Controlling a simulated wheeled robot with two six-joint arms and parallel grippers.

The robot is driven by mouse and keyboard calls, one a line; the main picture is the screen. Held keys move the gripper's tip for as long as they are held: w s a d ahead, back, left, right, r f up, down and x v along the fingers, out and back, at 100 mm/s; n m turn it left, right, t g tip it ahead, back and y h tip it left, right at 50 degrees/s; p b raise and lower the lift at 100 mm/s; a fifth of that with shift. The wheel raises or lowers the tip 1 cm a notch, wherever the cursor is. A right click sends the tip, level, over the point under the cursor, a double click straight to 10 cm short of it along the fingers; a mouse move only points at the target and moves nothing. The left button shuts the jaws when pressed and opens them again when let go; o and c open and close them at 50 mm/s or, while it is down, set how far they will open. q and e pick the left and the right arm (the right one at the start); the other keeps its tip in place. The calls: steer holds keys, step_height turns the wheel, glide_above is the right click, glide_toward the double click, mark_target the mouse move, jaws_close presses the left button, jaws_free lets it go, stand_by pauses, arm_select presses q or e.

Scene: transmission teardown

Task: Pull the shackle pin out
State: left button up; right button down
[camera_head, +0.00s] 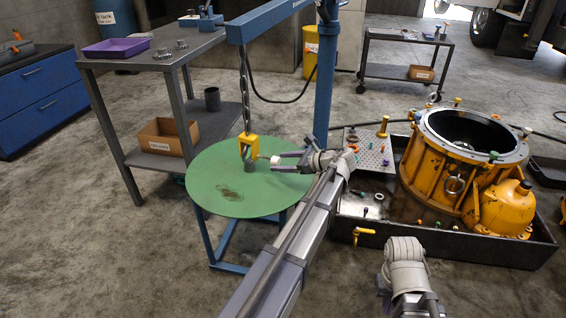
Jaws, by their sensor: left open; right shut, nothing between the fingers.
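A yellow shackle (247,146) hangs on a chain (244,92) over the round green table (226,205). A small pale piece (276,160), which looks like the end of the shackle pin, sticks out to the right of the shackle. My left gripper (277,161) is open, with one finger on each side of this pale piece. I cannot tell whether the fingers touch it. A grey cylindrical part (250,164) is just below the shackle. My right gripper (406,298) is low in the picture, far from the shackle; it is shut and empty, its fingertips hard to make out.
A blue hoist post (326,85) stands behind the green table. A grey bench (150,56) with a purple tray (117,47) is at the left. A yellow gearbox housing (440,170) sits in a dark tray (470,248) at the right. Open floor lies at the lower left.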

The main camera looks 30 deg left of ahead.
arm_select(q)
steer(key=p+v, duration=0.2)
steer(key=v, duration=0.5)
steer(key=shift+d+p, duration=0.35)
steer(key=shift+p, duration=0.05)
steer(key=shift+r, duration=0.15)
steer(key=s+d+f+n+h+p, duration=0.2)
steer(key=s+d+n+h+p, duration=0.15)
steer(key=s+d, duration=0.5)
steer(key=s+d+f+n+g+h+p, duration=0.1)
steer(key=s+d+f+n+h+p, duration=0.1)
steer(key=s+d+n+h, duration=0.6)
steer(key=s+d+f+n+h+p, duration=0.1)
steer(key=s+d+p, duration=0.2)
steer(key=s+d, duration=0.6)
step_height(320, 180, up, 37)
steer(key=a+p, duration=0.2)
steer(key=p, duration=3.5)
steer(key=shift+s, duration=0.4)
steer(key=shift+a+n, duration=0.15)
steer(key=shift+n, duration=0.1)
